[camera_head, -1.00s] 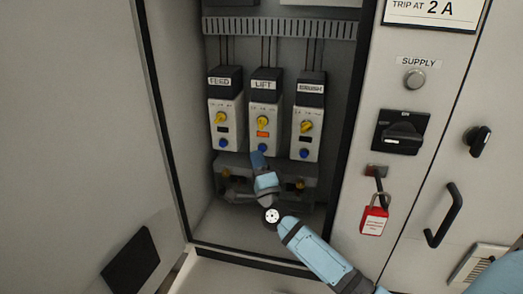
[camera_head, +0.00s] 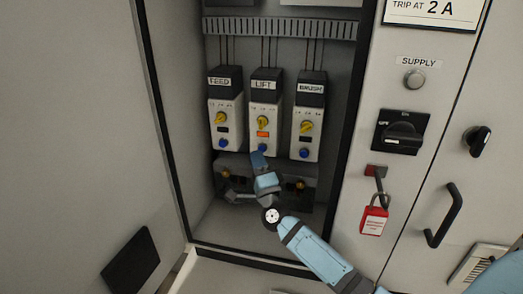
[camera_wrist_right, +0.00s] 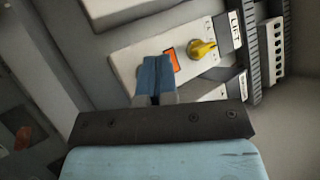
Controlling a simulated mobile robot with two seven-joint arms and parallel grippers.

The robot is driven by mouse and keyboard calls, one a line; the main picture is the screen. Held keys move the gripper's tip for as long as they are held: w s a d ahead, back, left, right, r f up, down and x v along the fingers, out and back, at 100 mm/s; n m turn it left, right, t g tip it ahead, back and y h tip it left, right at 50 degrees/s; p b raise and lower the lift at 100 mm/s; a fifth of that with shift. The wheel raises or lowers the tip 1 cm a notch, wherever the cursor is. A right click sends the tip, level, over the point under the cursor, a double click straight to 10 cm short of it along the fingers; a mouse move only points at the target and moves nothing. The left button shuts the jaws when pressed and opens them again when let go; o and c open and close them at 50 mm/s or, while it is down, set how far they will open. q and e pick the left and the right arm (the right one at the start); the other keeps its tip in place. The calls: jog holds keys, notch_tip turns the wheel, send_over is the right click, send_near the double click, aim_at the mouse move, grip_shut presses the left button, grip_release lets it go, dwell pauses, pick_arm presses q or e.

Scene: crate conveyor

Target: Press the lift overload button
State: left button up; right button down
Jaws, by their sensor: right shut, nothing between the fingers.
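The LIFT overload unit (camera_head: 266,98) is the middle of three units in the open cabinet. It has a yellow dial (camera_head: 263,121), an orange window (camera_head: 263,134) and a blue button (camera_head: 262,147) at its lower front. My right gripper (camera_head: 258,155) is shut and empty, with its tips right at or just below the blue button. In the right wrist view its blue fingers (camera_wrist_right: 156,75) are together in front of the unit, by the orange window (camera_wrist_right: 172,59), and the button is hidden behind them. Contact cannot be told. My left gripper is not in view.
The FEED unit (camera_head: 224,106) stands left and a third unit (camera_head: 308,115) right, each with a blue button. The cabinet's right frame carries the rotary supply switch (camera_head: 402,133) and a red padlock (camera_head: 373,219). The open door (camera_head: 80,120) is on the left.

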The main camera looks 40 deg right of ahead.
jog(key=shift+w+d, duration=0.3)
jog(key=shift+d, duration=0.05)
jog(key=shift+w+d, duration=0.25)
jog(key=shift+d, duration=0.1)
dwell(1.1)
jog(key=shift+a, duration=0.1)
jog(key=shift+s+a, duration=0.55)
jog(key=s+a+p, duration=0.2)
jog(key=s+a, duration=0.1)
jog(key=shift+s+a, duration=0.15)
jog(key=shift+a, duration=0.25)
